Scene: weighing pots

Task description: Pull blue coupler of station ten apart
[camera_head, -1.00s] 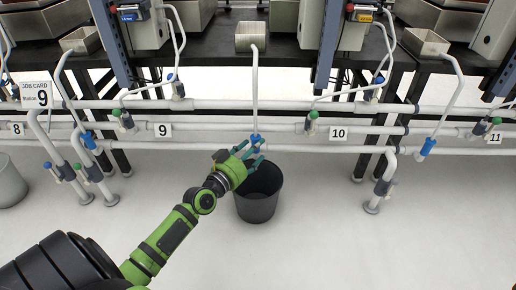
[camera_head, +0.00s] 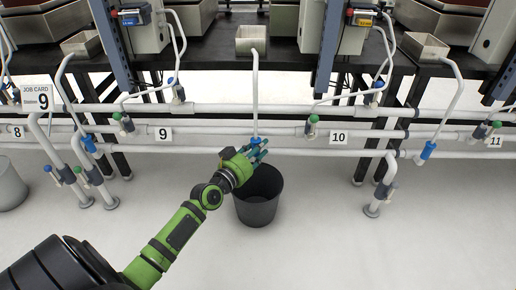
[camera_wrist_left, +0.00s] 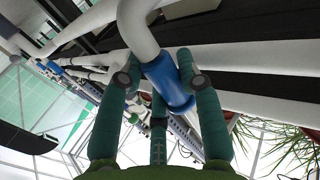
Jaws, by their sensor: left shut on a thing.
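The blue coupler (camera_head: 256,141) sits at the lower end of a white pipe that hangs down between the 9 and 10 labels. In the left wrist view the blue coupler (camera_wrist_left: 168,85) is at the end of a bent white pipe, tilted, with its lower rim towards the camera. My left gripper (camera_head: 257,152) has its teal fingers around it and is shut on it. The wrist view shows the fingers (camera_wrist_left: 165,85) on both sides of the coupler. Its far side is hidden. My right gripper is in neither view.
A dark bucket (camera_head: 259,203) stands on the floor just below the gripper. White horizontal pipes (camera_head: 220,108) run behind it, with the number 10 label (camera_head: 338,136) to the right. Another blue coupler (camera_head: 428,149) hangs at right. The floor in front is clear.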

